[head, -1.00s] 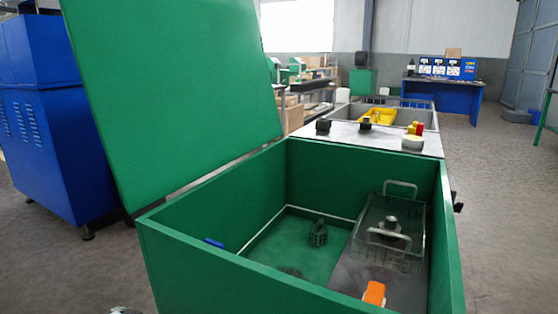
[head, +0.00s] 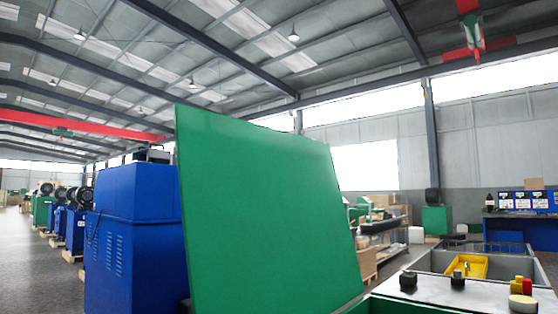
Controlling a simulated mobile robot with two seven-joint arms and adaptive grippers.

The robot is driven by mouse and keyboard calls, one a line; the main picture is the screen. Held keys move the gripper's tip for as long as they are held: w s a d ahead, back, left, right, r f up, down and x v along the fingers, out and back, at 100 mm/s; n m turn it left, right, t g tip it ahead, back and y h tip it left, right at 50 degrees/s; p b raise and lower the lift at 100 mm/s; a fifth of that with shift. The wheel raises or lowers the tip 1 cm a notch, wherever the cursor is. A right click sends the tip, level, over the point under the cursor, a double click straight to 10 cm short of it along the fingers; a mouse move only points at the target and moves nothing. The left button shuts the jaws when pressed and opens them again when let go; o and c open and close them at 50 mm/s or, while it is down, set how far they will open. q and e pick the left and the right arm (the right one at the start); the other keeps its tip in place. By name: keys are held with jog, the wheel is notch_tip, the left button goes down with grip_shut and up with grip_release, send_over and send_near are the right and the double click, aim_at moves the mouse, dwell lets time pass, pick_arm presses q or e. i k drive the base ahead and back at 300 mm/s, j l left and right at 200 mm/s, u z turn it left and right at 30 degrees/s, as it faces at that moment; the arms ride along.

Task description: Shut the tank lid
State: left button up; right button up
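The green tank lid (head: 262,215) stands open and upright, leaning back a little, in the middle of the head view. Only a strip of the green tank's rim (head: 385,304) shows at the bottom edge, below and right of the lid. The inside of the tank is out of view now. Neither of my grippers is in view.
A blue machine cabinet (head: 135,235) stands close behind the lid on the left. A metal worktop (head: 425,288) with small dark, yellow and red parts lies right of the lid, with a yellow tray (head: 468,265) in a basin behind it. A blue bench (head: 525,228) stands farther back.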

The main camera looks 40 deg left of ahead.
aim_at(266, 226)
jog(key=j+z, duration=0.1)
jog(key=j, duration=0.7)
jog(key=j+z, duration=0.15)
jog(key=j, duration=0.65)
jog(key=j+z, duration=0.1)
jog(key=j, duration=0.65)
jog(key=k+j+z, duration=0.1)
jog(key=j, duration=0.7)
